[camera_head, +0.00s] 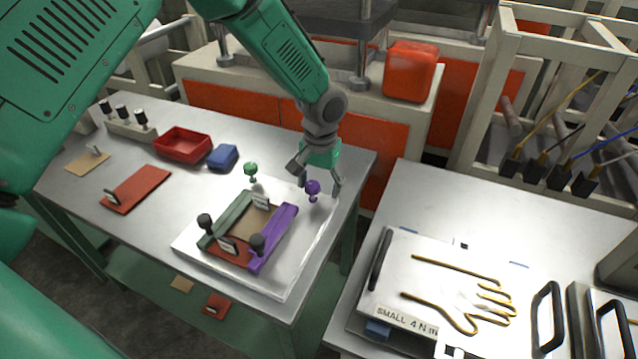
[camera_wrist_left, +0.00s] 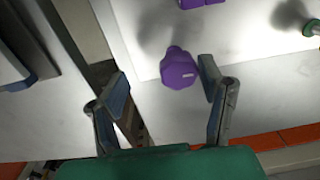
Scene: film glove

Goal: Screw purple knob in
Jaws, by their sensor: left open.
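The purple knob (camera_head: 312,188) stands upright on the white plate (camera_head: 290,277), near the plate's back right corner. My left gripper (camera_head: 322,190) is open and comes down from above and behind it. In the left wrist view the purple knob (camera_wrist_left: 179,69) lies just past the open fingertips (camera_wrist_left: 165,80), nearer the right finger. I cannot tell whether that finger touches it. The purple bar (camera_head: 275,238) is the right side of a frame on the plate. My right gripper is not in view.
A green knob (camera_head: 250,170) stands at the plate's back edge. A blue box (camera_head: 223,157) and a red tray (camera_head: 183,145) are to the left. A second table with a glove plate (camera_head: 400,262) is to the right.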

